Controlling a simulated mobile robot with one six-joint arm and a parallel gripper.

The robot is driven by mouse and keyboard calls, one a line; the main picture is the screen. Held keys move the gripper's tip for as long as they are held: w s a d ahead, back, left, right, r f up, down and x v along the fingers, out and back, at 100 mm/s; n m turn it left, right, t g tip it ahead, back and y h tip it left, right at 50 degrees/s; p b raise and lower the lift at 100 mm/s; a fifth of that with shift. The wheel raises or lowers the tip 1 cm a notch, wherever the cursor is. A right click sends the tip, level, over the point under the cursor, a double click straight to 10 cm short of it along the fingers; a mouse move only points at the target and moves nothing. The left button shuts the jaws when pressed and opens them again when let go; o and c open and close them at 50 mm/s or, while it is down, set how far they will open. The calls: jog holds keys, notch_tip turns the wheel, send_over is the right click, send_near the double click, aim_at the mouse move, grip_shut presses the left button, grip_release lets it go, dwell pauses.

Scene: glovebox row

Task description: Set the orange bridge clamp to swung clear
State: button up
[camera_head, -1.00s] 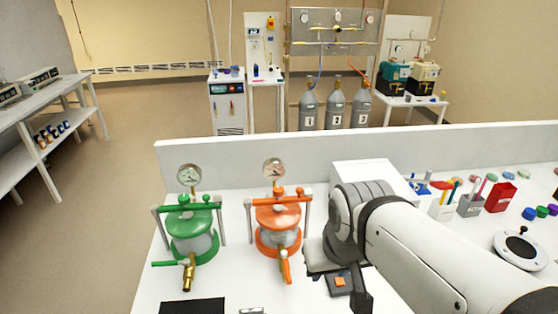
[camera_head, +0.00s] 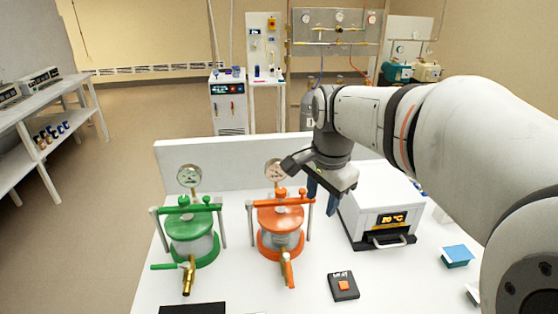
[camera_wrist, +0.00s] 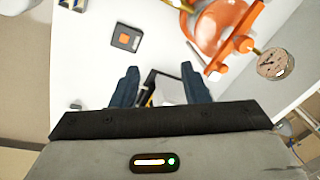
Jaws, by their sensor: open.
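The orange bridge clamp (camera_head: 284,202) lies across the lid of the orange vessel (camera_head: 281,220), between two grey side posts. A gauge (camera_head: 275,170) stands behind it. My gripper (camera_head: 322,198) is in the air just right of the clamp's right end, dark fingers pointing down. In the wrist view the fingers (camera_wrist: 159,69) are apart with nothing held between them. The orange vessel (camera_wrist: 215,25) fills the upper right there, with its gauge (camera_wrist: 275,64) at the right. The clamp's right end is close to the fingers; I cannot tell whether they touch.
A green vessel (camera_head: 192,232) with its own clamp stands to the left. A white box with a display (camera_head: 392,219) is right of my gripper. A black pad with an orange button (camera_head: 343,286) lies in front. A low white wall (camera_head: 215,155) closes the back.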

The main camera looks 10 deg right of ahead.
jog(key=w+m+g, duration=0.1)
jog(key=w+m, duration=0.7)
jog(key=w, duration=0.2)
jog(key=m+g+b, duration=0.1)
jog(key=m, duration=0.6)
send_over(302, 190)
notch_tip(302, 190, down, 2)
notch_tip(302, 190, down, 8)
jog(key=shift+r, duration=0.15)
grip_shut()
